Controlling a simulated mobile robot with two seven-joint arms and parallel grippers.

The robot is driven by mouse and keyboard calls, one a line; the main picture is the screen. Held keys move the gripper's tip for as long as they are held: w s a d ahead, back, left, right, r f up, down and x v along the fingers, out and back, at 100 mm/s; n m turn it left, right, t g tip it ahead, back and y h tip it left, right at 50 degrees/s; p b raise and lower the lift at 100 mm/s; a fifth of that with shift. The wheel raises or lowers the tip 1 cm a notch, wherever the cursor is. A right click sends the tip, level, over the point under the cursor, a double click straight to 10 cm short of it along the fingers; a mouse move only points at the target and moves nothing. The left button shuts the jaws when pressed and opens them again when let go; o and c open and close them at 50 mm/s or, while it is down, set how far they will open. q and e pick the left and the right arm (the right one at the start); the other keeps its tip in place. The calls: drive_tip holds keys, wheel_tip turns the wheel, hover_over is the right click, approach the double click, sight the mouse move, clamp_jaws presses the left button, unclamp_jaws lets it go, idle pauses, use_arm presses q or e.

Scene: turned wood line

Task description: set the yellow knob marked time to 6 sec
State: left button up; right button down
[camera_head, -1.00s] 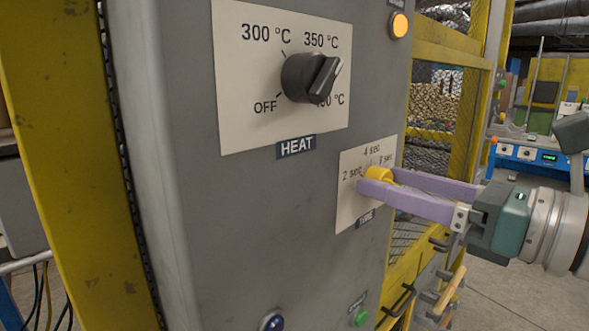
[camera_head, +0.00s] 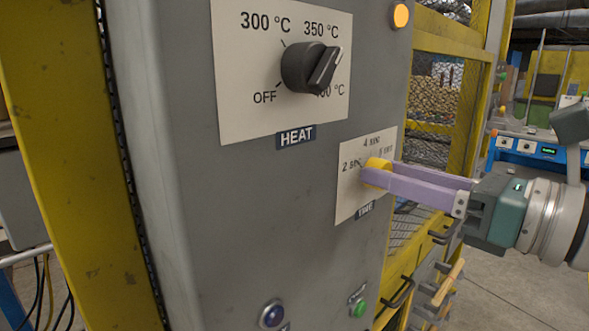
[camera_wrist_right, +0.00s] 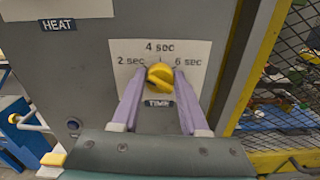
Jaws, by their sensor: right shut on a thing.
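The yellow knob (camera_head: 377,164) sits on a cream plate (camera_head: 346,207) labelled TIME, marked 2 sec, 4 sec and 6 sec. It also shows in the right wrist view (camera_wrist_right: 160,75), below the 4 sec mark. My right gripper (camera_head: 378,173) reaches in from the right with its lilac fingers shut on the knob, one on each side. The fingers also show in the right wrist view (camera_wrist_right: 159,82). They partly hide the knob in the head view, and I cannot tell which mark it points to. My left gripper is not in view.
A black knob (camera_head: 309,68) on the HEAT plate (camera_head: 240,110) sits above and left. An orange lamp (camera_head: 400,15) is above, and a blue button (camera_head: 272,315) and a green button (camera_head: 359,307) are below. A yellow mesh frame (camera_head: 440,45) stands right of the grey cabinet.

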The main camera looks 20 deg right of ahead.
drive_tip(key=shift+m, duration=0.3)
drive_tip(key=shift+d+f+m+p, duration=0.15)
drive_tip(key=shift+m+p, duration=1.85)
drive_tip(key=shift+m, duration=3.8)
drive_tip(key=shift+f+m+p, duration=0.1)
drive_tip(key=shift+m+p, duration=1.9)
drive_tip(key=shift+m, duration=3.8)
drive_tip(key=shift+c, duration=2.1)
unclamp_jaws()
drive_tip(key=shift+s+f, duration=0.1)
